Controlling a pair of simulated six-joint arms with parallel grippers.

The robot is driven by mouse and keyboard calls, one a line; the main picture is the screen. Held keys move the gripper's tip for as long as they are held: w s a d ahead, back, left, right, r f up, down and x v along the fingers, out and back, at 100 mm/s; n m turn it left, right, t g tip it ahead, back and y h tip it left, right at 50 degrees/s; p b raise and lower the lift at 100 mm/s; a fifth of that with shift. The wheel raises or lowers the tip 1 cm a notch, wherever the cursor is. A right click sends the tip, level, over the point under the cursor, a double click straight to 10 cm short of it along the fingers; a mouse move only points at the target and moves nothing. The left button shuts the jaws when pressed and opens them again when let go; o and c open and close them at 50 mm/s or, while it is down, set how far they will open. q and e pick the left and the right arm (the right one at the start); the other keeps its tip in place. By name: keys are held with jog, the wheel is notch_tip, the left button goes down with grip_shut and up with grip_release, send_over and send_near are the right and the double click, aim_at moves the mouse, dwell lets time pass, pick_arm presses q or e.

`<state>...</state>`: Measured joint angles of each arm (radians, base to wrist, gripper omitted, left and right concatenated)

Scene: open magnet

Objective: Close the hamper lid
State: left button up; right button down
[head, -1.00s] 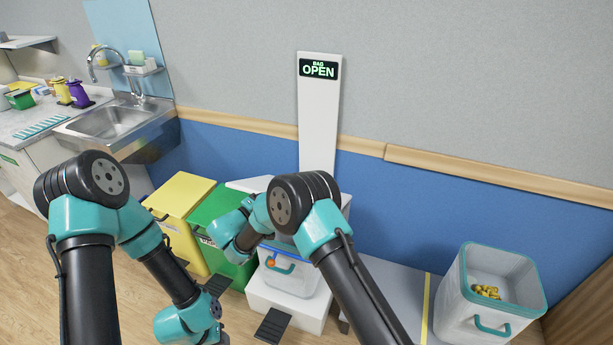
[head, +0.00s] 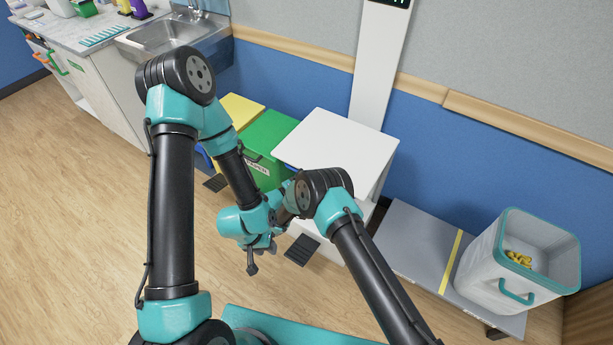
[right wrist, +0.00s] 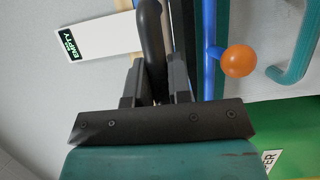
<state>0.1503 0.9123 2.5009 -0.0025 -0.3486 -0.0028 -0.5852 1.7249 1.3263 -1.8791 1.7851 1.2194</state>
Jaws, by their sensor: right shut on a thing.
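A white hamper unit stands against the wall; its broad white lid (head: 336,145), blue along one edge, shows flat in the head view. My right arm and wrist cover its front. In the right wrist view my right gripper (right wrist: 156,85) is shut on a black curved bar (right wrist: 152,35), beside a blue rail (right wrist: 210,70) with an orange ball knob (right wrist: 238,61). The right fingers are hidden in the head view. My left gripper (head: 262,255) hangs in front of the hamper, over the floor; its fingers are too small to judge.
Green (head: 268,138) and yellow (head: 240,108) bins stand left of the hamper. A black pedal (head: 302,250) sticks out at its foot. On the right, a grey bench (head: 415,240) holds a white tub (head: 505,245) with yellow items. Floor is free at left.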

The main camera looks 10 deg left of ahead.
jog(key=shift+f, duration=0.4)
jog(key=c, duration=1.1)
grip_release()
jog(key=shift+o, duration=0.2)
jog(key=shift+r, duration=0.15)
